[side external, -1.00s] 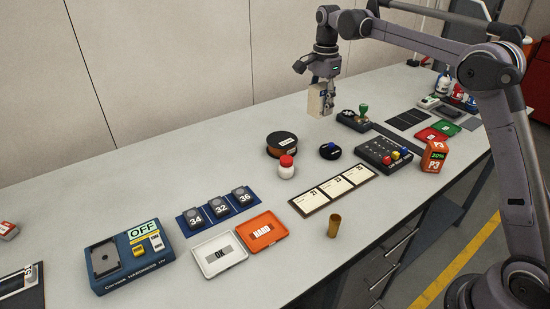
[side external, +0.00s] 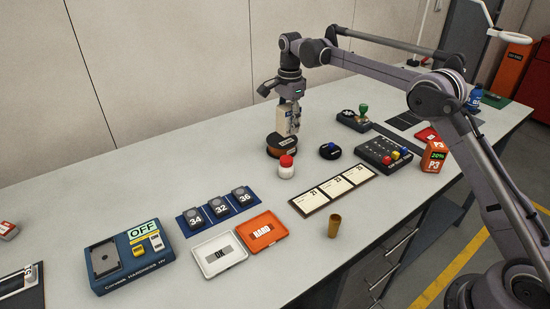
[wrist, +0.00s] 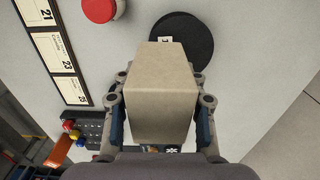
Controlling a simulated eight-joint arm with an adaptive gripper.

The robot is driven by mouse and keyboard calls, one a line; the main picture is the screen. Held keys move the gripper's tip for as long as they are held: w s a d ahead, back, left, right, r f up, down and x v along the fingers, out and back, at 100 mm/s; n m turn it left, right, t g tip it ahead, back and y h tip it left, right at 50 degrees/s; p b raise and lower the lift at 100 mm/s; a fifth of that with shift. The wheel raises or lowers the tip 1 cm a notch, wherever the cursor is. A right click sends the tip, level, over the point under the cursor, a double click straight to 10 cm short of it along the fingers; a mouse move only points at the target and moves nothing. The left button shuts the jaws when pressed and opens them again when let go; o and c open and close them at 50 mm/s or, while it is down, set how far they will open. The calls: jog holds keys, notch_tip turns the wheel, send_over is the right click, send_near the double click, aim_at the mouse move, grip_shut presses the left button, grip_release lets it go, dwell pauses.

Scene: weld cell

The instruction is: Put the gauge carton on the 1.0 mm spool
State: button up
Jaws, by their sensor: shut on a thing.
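The gauge carton (wrist: 160,85) is a tan box held between the fingers of my gripper (wrist: 160,108). In the side view the carton (side external: 286,122) is upright in my gripper (side external: 290,112), just above or at the back right part of the spool. The spool (side external: 274,147) is a low dark disc with a brown-orange side and a pale label, lying flat on the bench. In the wrist view the spool (wrist: 190,30) lies beyond the carton, which hides part of it. I cannot tell whether the carton touches the spool.
A card strip (side external: 333,190) and a button box (side external: 387,155) lie further right. The bench behind the spool is clear.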

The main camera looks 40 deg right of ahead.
aim_at(288, 133)
jog(key=shift+f, duration=2.05)
jog(key=shift+f, duration=0.15)
jog(key=o, duration=1.3)
jog(key=shift+c, duration=0.2)
